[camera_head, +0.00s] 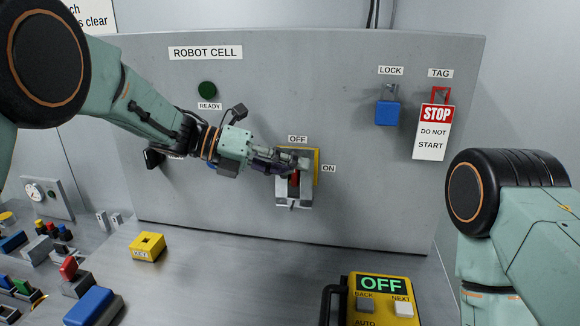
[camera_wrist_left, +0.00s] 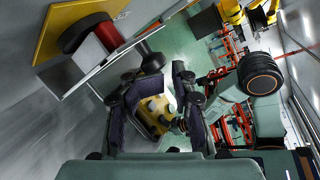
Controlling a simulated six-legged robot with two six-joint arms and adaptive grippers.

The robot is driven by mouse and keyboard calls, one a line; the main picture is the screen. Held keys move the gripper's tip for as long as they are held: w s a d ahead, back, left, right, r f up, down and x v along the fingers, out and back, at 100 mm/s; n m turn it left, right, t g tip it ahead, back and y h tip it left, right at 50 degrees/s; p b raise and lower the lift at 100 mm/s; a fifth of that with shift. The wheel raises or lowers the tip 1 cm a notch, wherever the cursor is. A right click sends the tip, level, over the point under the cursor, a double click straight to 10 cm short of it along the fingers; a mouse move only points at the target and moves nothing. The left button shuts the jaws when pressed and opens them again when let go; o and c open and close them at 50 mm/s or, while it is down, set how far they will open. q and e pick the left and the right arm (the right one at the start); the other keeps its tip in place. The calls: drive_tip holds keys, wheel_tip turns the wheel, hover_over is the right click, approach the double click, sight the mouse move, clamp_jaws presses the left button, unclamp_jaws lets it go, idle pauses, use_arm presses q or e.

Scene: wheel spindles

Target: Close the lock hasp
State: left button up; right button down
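The switch under the OFF label has a yellow backplate (camera_head: 316,165), a red part (camera_head: 294,179) and a grey metal hasp piece (camera_head: 284,198) sticking out below. My left gripper (camera_head: 292,164) is in front of the switch's upper part and hides some of it. In the left wrist view the yellow plate (camera_wrist_left: 58,38), the red part (camera_wrist_left: 108,36) and a dark knob (camera_wrist_left: 150,60) lie at upper left. There the gripper's fingers (camera_wrist_left: 155,105) are apart with nothing held between them; the left finger is close to the knob, contact unclear.
On the panel hang a blue padlock (camera_head: 387,112) and a red hasp with a STOP tag (camera_head: 433,130). A yellow pendant (camera_head: 382,300) reading OFF stands at the front. A small yellow box (camera_head: 147,247) and several coloured parts lie at left. The middle of the bench is clear.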

use_arm(q)
drive_tip(key=shift+o, duration=1)
drive_tip(key=shift+w, duration=0.1)
drive_tip(key=v, duration=0.7)
drive_tip(key=shift+a+r, duration=0.15)
drive_tip(key=shift+a, duration=0.15)
drive_tip(key=shift+w+a, duration=0.1)
drive_tip(key=shift+a, duration=0.05)
